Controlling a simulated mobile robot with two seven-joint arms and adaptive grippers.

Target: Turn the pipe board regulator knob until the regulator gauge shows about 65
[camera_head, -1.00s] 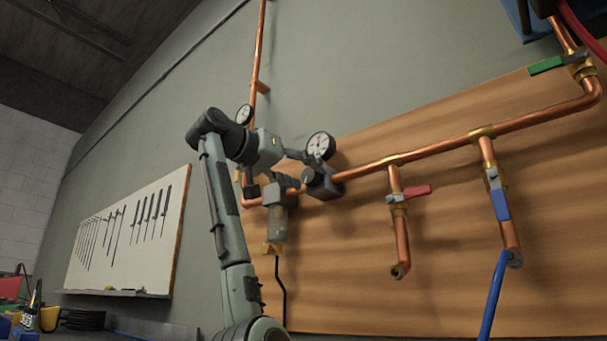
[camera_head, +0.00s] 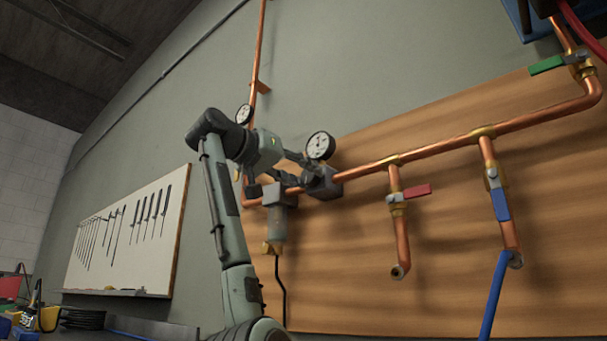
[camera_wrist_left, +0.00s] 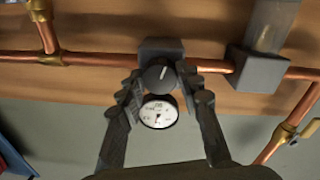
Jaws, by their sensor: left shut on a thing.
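The regulator (camera_head: 325,184) is a dark block on the copper pipe of the board, also seen in the left wrist view (camera_wrist_left: 160,47). Its dark round knob (camera_wrist_left: 158,74) with a pale mark faces the left wrist camera. The regulator gauge (camera_head: 320,146), white with a black rim, sits above the block; in the left wrist view the gauge (camera_wrist_left: 159,112) lies just below the knob, its reading too small to tell. My left gripper (camera_head: 303,172) is at the regulator, its two fingers closed on the knob's sides (camera_wrist_left: 160,75). My right gripper is not in view.
A filter unit (camera_head: 278,215) hangs left of the regulator, close to my left gripper. A second gauge (camera_head: 244,114) is behind my wrist. Valves with red (camera_head: 418,191) and blue (camera_head: 501,205) handles are to the right. Free wall lies above the pipe.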

